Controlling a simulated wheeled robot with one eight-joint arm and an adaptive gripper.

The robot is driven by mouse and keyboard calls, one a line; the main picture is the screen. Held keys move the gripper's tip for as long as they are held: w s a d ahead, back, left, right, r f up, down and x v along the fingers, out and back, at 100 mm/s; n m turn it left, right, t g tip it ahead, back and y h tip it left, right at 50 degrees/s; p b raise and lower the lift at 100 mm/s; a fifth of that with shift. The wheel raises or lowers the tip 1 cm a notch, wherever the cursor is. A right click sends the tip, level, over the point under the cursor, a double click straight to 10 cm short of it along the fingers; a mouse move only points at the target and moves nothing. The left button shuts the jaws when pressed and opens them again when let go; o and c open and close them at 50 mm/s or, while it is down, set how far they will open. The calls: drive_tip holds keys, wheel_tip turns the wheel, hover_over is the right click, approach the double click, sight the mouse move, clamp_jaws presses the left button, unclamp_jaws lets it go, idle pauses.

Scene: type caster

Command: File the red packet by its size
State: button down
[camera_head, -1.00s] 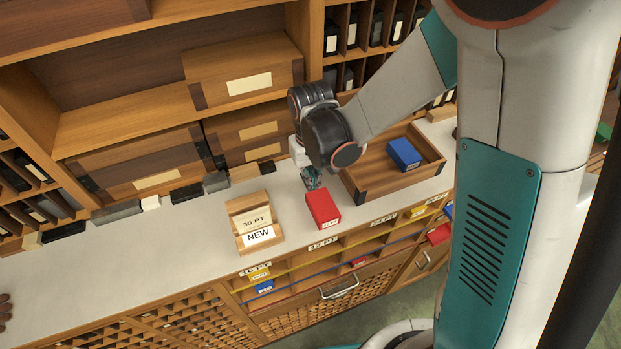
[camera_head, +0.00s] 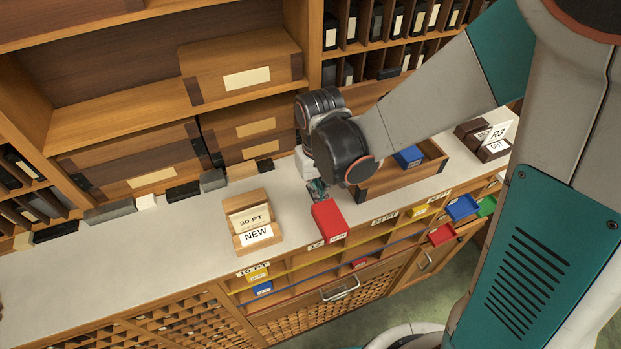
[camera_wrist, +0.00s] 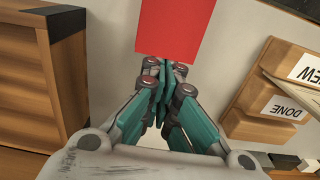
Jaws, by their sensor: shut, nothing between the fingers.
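The red packet (camera_head: 329,220) lies on the pale counter at its front edge, above the pigeonholes, and covers part of a size label there. Its own small label is too small to read surely. My gripper (camera_head: 317,190) is low over the counter, directly behind the packet. In the wrist view the teal fingers (camera_wrist: 165,76) are shut and empty, with their tips at or against the near end of the red packet (camera_wrist: 176,26). Pigeonholes below carry labels such as 10 PT (camera_head: 254,270) and 24 PT (camera_head: 385,218); yellow, blue and red packets sit in some.
A wooden card stand (camera_head: 240,204) reading 30 PT and NEW stands left of the packet. A wooden tray (camera_head: 398,182) with a blue packet (camera_head: 409,156) is at right. Red (camera_head: 441,234), blue (camera_head: 462,208) and green (camera_head: 486,206) trays stick out front right. The counter's left is clear.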

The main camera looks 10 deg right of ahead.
drive_tip(key=w, duration=0.2)
drive_tip(key=w+a+r, duration=0.1)
drive_tip(key=w, duration=0.1)
drive_tip(key=shift+a, duration=0.1)
wheel_tip(320, 180, up, 9)
drive_tip(key=p, duration=0.5)
drive_tip(key=shift+s+f, duration=0.1)
drive_tip(key=shift+s, duration=0.05)
